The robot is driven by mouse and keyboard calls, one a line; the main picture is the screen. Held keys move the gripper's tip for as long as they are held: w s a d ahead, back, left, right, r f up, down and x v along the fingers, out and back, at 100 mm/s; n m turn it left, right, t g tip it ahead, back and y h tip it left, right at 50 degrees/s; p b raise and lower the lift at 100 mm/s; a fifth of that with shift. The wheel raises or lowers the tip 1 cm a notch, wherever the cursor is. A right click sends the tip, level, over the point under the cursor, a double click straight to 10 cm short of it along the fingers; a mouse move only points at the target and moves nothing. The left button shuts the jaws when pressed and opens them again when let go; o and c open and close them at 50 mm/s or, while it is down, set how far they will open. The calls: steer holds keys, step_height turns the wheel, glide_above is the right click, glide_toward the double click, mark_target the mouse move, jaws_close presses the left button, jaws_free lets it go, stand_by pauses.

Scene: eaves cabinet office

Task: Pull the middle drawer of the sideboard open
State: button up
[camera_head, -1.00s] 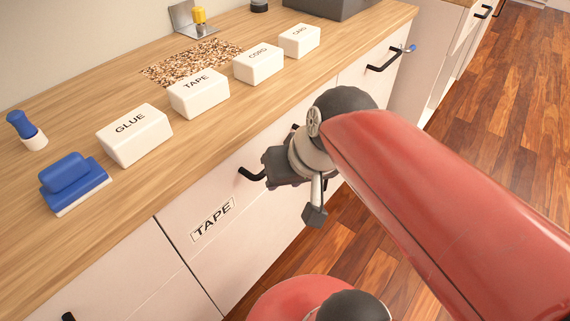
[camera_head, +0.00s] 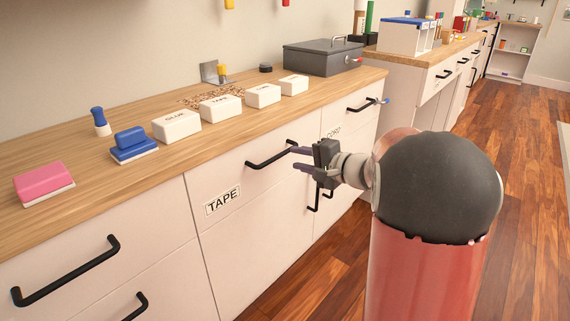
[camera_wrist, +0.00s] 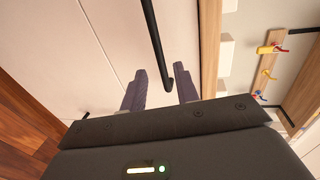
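The white sideboard has a wooden top (camera_head: 150,165). Its middle drawer (camera_head: 222,172), with a TAPE label (camera_head: 222,200), is shut, its front flush with its neighbours. The drawer's black bar handle (camera_head: 268,158) also shows in the wrist view (camera_wrist: 154,45). My gripper (camera_head: 293,158) is open and empty at the right end of this handle, fingers pointing at the drawer front. In the wrist view, the handle's end lies in the gap between my two fingers (camera_wrist: 159,82), apart from both; how deep it sits between them is unclear.
A left drawer handle (camera_head: 65,272) and a right drawer handle (camera_head: 362,104) flank it. White labelled blocks (camera_head: 220,107), a blue eraser (camera_head: 132,143), a pink eraser (camera_head: 43,184) and a grey box (camera_head: 318,58) stand on top. The wooden floor (camera_head: 505,150) at right is clear.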

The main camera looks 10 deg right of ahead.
mark_target(283, 155)
steer(key=p+x, duration=0.1)
steer(key=x, duration=0.6)
steer(key=shift+w+a, duration=0.1)
jaws_close()
